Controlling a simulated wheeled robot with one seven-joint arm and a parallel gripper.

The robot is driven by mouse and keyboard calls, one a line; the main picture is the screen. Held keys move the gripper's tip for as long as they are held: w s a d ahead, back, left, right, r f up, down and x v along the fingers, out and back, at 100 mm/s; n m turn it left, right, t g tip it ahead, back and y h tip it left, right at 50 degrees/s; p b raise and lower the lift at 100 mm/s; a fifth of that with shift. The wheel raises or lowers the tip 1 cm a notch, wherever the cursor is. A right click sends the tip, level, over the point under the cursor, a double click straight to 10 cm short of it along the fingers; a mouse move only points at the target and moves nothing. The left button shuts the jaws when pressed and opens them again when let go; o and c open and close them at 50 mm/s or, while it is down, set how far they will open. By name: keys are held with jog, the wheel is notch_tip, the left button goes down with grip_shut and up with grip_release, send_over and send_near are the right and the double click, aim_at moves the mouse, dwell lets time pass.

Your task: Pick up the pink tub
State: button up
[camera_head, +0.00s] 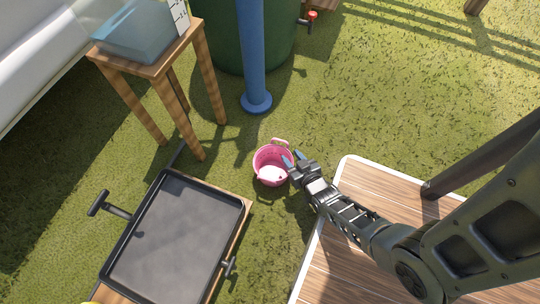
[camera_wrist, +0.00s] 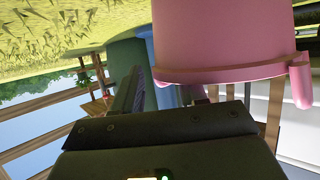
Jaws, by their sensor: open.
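The pink tub (camera_head: 270,167) stands upright on the grass, with a light pink handle at its far rim. In the wrist view the tub (camera_wrist: 222,35) appears large and upside down, very close beyond the gripper (camera_wrist: 165,95). One dark finger shows clearly there; the other is mostly hidden behind the gripper body and tub. I cannot tell whether a finger is inside the rim or touching it.
A black tray (camera_head: 175,240) on a wooden stand is at the lower left. A wooden stool (camera_head: 155,70) bears a clear blue bin (camera_head: 147,30). A blue post (camera_head: 252,60) and a green barrel (camera_head: 222,40) stand behind the tub. Open grass (camera_head: 400,100) lies to the right.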

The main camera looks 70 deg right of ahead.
grip_shut()
dwell(0.3)
dwell(0.4)
